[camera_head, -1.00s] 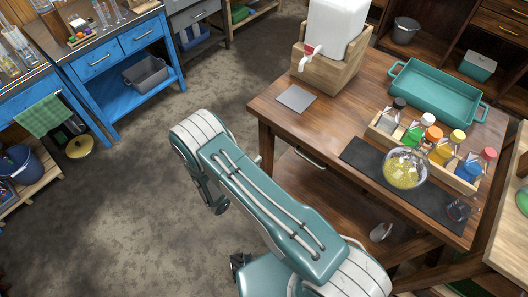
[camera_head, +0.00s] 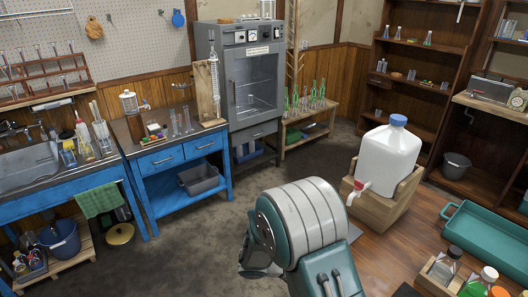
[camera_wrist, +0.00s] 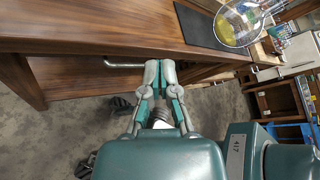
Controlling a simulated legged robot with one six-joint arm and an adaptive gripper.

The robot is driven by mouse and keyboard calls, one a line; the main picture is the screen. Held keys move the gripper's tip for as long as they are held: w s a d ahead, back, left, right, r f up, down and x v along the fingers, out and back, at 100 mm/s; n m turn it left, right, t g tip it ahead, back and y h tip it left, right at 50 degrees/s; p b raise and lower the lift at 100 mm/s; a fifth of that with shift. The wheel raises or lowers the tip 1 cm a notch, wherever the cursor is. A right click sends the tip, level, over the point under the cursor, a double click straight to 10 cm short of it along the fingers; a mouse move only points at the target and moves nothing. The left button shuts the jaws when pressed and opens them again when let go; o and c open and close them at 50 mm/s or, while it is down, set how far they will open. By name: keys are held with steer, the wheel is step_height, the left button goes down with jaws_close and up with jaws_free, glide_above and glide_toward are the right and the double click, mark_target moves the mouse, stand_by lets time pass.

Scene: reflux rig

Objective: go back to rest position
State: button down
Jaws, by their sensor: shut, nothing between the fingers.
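My gripper (camera_wrist: 160,75) shows in the wrist view with its two fingers together and nothing between them. It is beside the front edge of the wooden table (camera_wrist: 90,28), over the grey floor. A glass bowl with yellow contents (camera_wrist: 238,24) sits on the dark mat (camera_wrist: 196,24) on that table, apart from the fingers. In the head view a rounded link of my arm stands in the lower middle, and the fingers cannot be made out there.
In the head view a white jug (camera_head: 388,158) in a wooden stand, a teal tray (camera_head: 487,240) and bottles occupy the table at right. A blue workbench (camera_head: 178,160) and a grey oven cabinet (camera_head: 242,80) stand at the back.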

steer(key=s+r+m+t+y, duration=0.2)
steer(key=s+r+m+y, duration=0.5)
steer(key=s+r+m, duration=0.2)
steer(key=s+r+m+t+y, duration=0.2)
steer(key=s+r+m+y, duration=0.5)
steer(key=m, duration=1.1)
steer(key=s+r, duration=0.3)
steer(key=r, duration=0.3)
steer(key=shift+r+m, duration=0.2)
steer(key=shift+m, duration=0.1)
steer(key=shift+s+d, duration=0.1)
